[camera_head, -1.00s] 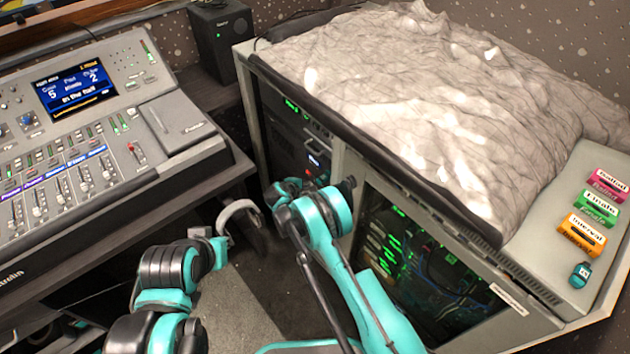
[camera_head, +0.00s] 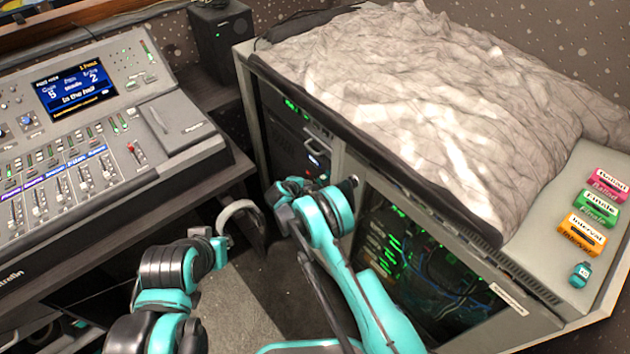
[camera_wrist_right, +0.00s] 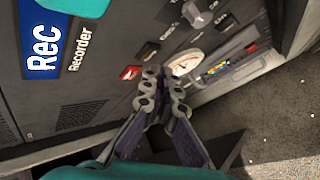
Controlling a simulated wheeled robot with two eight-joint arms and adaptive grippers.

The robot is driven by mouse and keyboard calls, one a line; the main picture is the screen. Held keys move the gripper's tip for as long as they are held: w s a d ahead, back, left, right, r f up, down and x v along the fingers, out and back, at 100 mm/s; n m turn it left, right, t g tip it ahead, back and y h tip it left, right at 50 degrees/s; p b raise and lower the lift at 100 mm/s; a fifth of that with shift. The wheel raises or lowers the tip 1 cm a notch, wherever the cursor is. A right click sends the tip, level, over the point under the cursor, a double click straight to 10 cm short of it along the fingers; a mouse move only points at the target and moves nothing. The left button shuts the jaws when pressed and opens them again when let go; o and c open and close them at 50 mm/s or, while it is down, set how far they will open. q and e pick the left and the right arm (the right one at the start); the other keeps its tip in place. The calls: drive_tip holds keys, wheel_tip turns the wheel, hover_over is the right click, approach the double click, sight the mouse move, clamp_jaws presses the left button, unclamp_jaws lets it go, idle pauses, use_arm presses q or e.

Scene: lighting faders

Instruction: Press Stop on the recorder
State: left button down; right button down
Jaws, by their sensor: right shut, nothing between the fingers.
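The recorder panel (camera_wrist_right: 85,95) fills the left and middle of the right wrist view, with a blue "Rec" plate (camera_wrist_right: 45,42) and "Recorder" lettering. A red button (camera_wrist_right: 131,73) and dark buttons (camera_wrist_right: 148,51) sit in a row on it; I cannot read a Stop marking. My right gripper (camera_wrist_right: 163,82) is shut and empty, its tips beside the red button in the picture; I cannot tell whether they touch the panel.
Cloth (camera_head: 430,90) and coloured blocks (camera_head: 583,232) lie on the cabinet.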

idle(0.6)
drive_tip(key=shift+w+d, duration=0.25)
drive_tip(key=shift+d, duration=0.1)
drive_tip(key=shift+w+d, duration=0.2)
drive_tip(key=shift+d, duration=0.05)
idle(0.6)
drive_tip(key=shift+s+a, duration=0.45)
drive_tip(key=shift+a, duration=0.1)
idle(0.4)
drive_tip(key=shift+s+a, duration=0.75)
drive_tip(key=shift+a, duration=0.3)
drive_tip(key=shift+s+a, duration=0.7)
drive_tip(key=shift+a, duration=0.3)
drive_tip(key=shift+a, duration=0.1)
